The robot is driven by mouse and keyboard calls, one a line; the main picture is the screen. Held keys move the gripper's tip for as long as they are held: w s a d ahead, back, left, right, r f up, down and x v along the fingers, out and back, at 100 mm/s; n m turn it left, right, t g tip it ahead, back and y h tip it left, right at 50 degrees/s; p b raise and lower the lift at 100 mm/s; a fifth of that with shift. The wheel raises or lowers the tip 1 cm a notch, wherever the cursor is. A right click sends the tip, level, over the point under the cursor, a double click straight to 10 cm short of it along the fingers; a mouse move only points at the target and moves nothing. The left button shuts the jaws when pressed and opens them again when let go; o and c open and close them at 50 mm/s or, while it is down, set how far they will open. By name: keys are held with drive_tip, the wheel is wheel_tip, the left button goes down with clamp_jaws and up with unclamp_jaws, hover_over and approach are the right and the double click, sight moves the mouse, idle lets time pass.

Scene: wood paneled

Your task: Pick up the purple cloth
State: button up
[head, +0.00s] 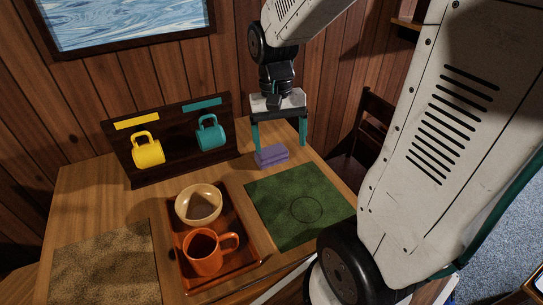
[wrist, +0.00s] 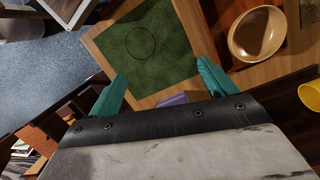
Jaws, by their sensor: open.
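The purple cloth (head: 271,155) is a small folded block lying on the table, just behind the green mat, in the head view. In the wrist view the cloth (wrist: 173,100) shows partly, between the fingers, with its lower part hidden by the gripper body. My gripper (head: 279,145) has two teal fingers pointing down, spread apart, one on each side above the cloth. The fingers (wrist: 163,88) also show wide apart in the wrist view. The gripper is open and holds nothing. I cannot tell exactly how high the fingertips are above the table.
The green mat (head: 274,217) lies in front of the cloth. A tray (head: 251,261) with a bowl (head: 187,206) and an orange mug (head: 203,255) is to the left.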

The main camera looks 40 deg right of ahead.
sight(272, 150)
drive_tip(key=w+d+f+m, duration=0.3)
drive_tip(key=w+f+m, duration=0.1)
drive_tip(key=w+f, duration=0.1)
drive_tip(key=w+d+f+m+t, duration=0.1)
drive_tip(key=w+d+f+m, duration=0.3)
drive_tip(key=w, duration=0.2)
drive_tip(key=w+d+f+m, duration=0.4)
drive_tip(key=w+f, duration=0.1)
drive_tip(key=shift+w+f+m+t, duration=0.15)
drive_tip(key=shift+f+m+t, duration=0.2)
drive_tip(key=shift+m+t, duration=0.05)
drive_tip(key=shift+w+d+m, duration=0.1)
drive_tip(key=shift+w+m, duration=0.35)
drive_tip(key=shift+m, duration=0.35)
drive_tip(key=shift+f, duration=3.85)
drive_tip(key=c, duration=1.1)
